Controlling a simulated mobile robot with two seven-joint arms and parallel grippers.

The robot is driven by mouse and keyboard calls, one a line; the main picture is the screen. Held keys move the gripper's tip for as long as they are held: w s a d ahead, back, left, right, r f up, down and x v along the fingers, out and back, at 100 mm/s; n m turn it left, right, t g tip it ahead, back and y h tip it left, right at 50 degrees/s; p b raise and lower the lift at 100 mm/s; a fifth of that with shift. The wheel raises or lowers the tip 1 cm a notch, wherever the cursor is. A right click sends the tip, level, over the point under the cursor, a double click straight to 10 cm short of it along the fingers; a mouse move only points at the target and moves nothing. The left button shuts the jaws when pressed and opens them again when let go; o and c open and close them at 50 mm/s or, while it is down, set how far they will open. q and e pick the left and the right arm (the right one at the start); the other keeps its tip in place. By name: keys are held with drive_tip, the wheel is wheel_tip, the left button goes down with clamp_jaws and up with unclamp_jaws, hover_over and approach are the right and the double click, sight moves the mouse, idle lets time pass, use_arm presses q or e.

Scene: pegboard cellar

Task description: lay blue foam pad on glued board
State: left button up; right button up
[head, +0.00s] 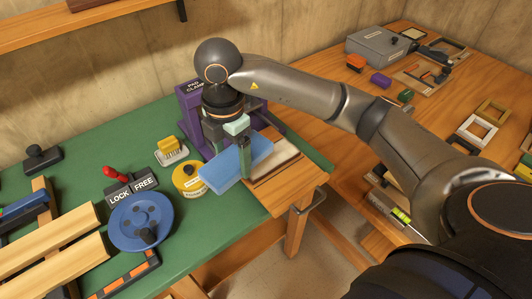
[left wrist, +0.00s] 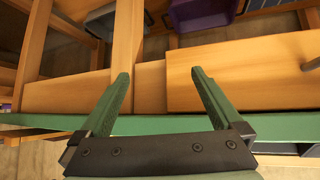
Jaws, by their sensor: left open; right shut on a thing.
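The blue foam pad (head: 222,171) is a flat light-blue block, roughly level, beside and partly overlapping the near left part of the glued board. My right gripper (head: 243,157) is shut on the pad at its right part. The glued board (head: 281,160) is a wooden board with a pale, whitish patch, lying at the right end of the green bench; the pad and gripper hide part of it. I cannot tell whether the pad touches the board. My left gripper (left wrist: 160,78) is open and empty in the left wrist view, above wooden rails and a green edge; it is not in the head view.
A purple pad clamp (head: 190,100) stands right behind the gripper. A yellow tin (head: 188,180) and a brush (head: 170,149) are close at its left. A blue handwheel (head: 141,222) and a LOCK/FREE lever (head: 131,186) stand farther left. A gap separates the green bench from the other bench.

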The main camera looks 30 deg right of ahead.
sight(254, 132)
drive_tip(key=shift+w+r+m, duration=0.25)
drive_tip(key=shift+m, duration=0.55)
drive_tip(key=shift+w+d+f, duration=0.15)
drive_tip(key=shift+w+d, duration=0.05)
drive_tip(key=shift+d, duration=0.1)
drive_tip(key=w+d+f, duration=0.1)
drive_tip(key=d, duration=0.1)
drive_tip(key=w+d+f, duration=0.1)
drive_tip(key=d, duration=0.1)
drive_tip(key=w+d+f, duration=0.1)
drive_tip(key=d, duration=0.2)
drive_tip(key=shift+p, duration=0.3)
drive_tip(key=d+f, duration=0.1)
drive_tip(key=w+d+f, duration=0.1)
drive_tip(key=f, duration=0.1)
drive_tip(key=w+d+f, duration=0.1)
drive_tip(key=d+f, duration=0.1)
drive_tip(key=shift+w+d+f, duration=0.2)
drive_tip(key=shift+d+f, duration=0.05)
drive_tip(key=shift+f, duration=0.2)
drive_tip(key=shift+w+d+f, duration=0.1)
drive_tip(key=shift+d+f, duration=0.05)
drive_tip(key=shift+f, duration=0.8)
drive_tip(key=shift+d+f, duration=0.1)
drive_tip(key=shift+f, duration=0.8)
